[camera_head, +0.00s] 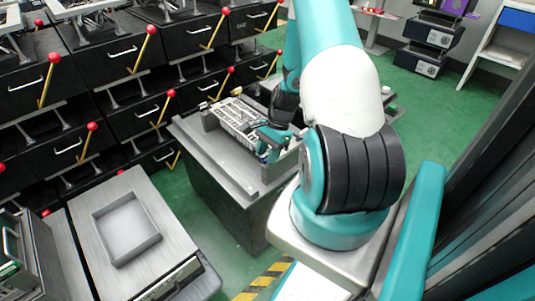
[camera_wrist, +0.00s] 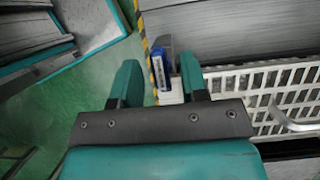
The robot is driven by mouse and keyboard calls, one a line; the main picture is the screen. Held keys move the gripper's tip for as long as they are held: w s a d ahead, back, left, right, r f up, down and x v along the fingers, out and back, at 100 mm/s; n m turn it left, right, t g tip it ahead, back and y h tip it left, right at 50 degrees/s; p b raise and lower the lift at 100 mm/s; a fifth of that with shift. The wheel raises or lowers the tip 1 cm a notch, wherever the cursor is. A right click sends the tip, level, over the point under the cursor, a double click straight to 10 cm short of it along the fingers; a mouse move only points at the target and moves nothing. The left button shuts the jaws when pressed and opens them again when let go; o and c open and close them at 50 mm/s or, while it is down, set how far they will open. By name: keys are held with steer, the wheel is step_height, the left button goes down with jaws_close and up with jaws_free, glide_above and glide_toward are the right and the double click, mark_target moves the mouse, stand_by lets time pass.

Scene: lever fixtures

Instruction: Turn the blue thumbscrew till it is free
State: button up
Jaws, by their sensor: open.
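The blue thumbscrew (camera_wrist: 158,70) shows in the wrist view as a small ribbed blue piece at the left end of a white slotted rack (camera_wrist: 237,85). My gripper (camera_wrist: 159,63) is open, with one teal finger on each side of the blue piece in that picture. Gaps show between the piece and both fingers, and I cannot tell how far away it is in depth. In the head view my gripper (camera_head: 270,146) is low beside the slotted rack (camera_head: 236,116) on the grey bench. A small blue patch shows there, partly hidden by the fingers.
The bench (camera_head: 190,135) has a raised front edge. Black drawer cabinets (camera_head: 125,80) with yellow, red-knobbed levers stand behind and left. A metal table (camera_head: 178,232) with a square tray (camera_head: 155,238) is at lower left. Green floor is free between them.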

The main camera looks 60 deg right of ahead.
jaws_close()
